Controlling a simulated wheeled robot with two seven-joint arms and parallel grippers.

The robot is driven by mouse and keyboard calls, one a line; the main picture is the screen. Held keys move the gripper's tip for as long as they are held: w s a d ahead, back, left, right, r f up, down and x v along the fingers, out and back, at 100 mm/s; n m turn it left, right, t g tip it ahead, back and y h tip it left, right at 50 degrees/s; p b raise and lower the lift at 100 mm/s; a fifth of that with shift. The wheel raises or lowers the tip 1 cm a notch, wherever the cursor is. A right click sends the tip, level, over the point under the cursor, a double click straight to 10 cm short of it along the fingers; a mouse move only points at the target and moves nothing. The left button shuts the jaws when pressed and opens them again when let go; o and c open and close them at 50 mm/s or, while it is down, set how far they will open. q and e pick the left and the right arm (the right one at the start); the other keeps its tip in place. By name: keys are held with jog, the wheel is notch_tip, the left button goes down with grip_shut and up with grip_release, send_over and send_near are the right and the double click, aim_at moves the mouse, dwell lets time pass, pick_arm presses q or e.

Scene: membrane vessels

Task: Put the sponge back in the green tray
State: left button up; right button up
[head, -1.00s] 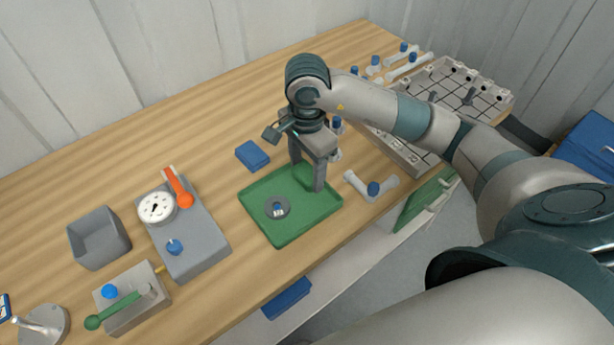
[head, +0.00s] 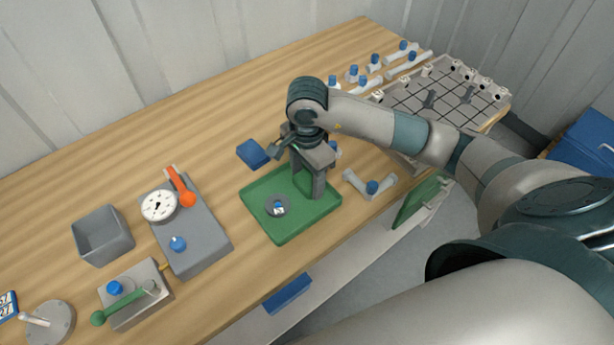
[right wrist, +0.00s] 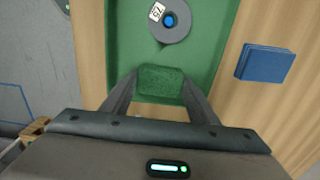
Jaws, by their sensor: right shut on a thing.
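The green tray (head: 262,226) lies on the wooden table near its front edge. It also shows in the right wrist view (right wrist: 208,50). My right gripper (head: 307,182) reaches down over the tray's right part. In the right wrist view its fingers (right wrist: 160,86) are shut on a green sponge (right wrist: 160,80), one finger on each side. The sponge appears over the tray floor; I cannot tell whether it touches it. In the head view the fingers hide most of the sponge. My left gripper is not in view.
A grey disc with a blue centre (head: 277,206) lies in the tray, left of my gripper. A blue block (head: 253,153) lies behind the tray. A white, blue-knobbed fitting (head: 371,187) stands to the right. A grey open box (head: 103,236) and gauge unit (head: 190,240) stand left.

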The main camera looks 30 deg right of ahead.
aim_at(307, 180)
jog(key=shift+f, duration=0.15)
jog(key=o, duration=0.9)
jog(key=shift+o, duration=0.2)
jog(key=shift+r, duration=0.45)
notch_tip(307, 180, up, 12)
jog(key=b, duration=0.2)
jog(key=shift+f+b, duration=0.25)
jog(key=shift+b, duration=0.15)
